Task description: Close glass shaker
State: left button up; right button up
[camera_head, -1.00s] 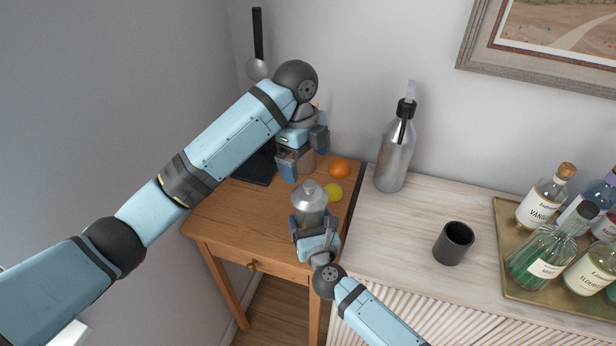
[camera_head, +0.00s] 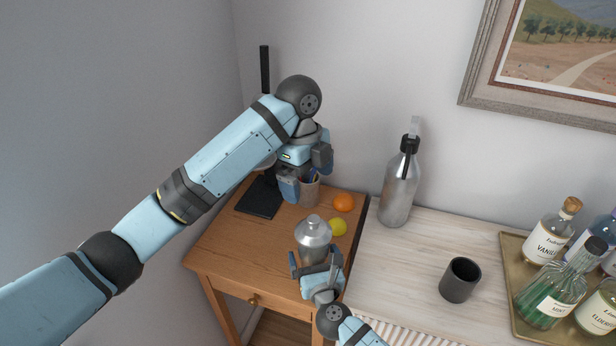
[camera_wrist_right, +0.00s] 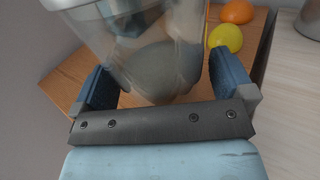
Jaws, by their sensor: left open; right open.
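The glass shaker (camera_head: 313,241) stands upright on the wooden side table, with a silver metal top over its glass body. In the right wrist view its clear body (camera_wrist_right: 150,50) is between the fingers. I cannot tell how firmly the top sits. My right gripper (camera_head: 316,263) is open, with one finger on each side of the shaker's lower body; its fingers also show in the right wrist view (camera_wrist_right: 165,80).
A lemon (camera_head: 338,227) and an orange (camera_head: 343,202) lie close to the shaker's right. On the pale cabinet are a siphon bottle (camera_head: 398,195), a dark cup (camera_head: 460,280) and a tray (camera_head: 512,262) of bottles.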

jog(key=v, duration=1.3)
jog(key=shift+s, duration=0.25)
jog(key=shift+d, duration=0.15)
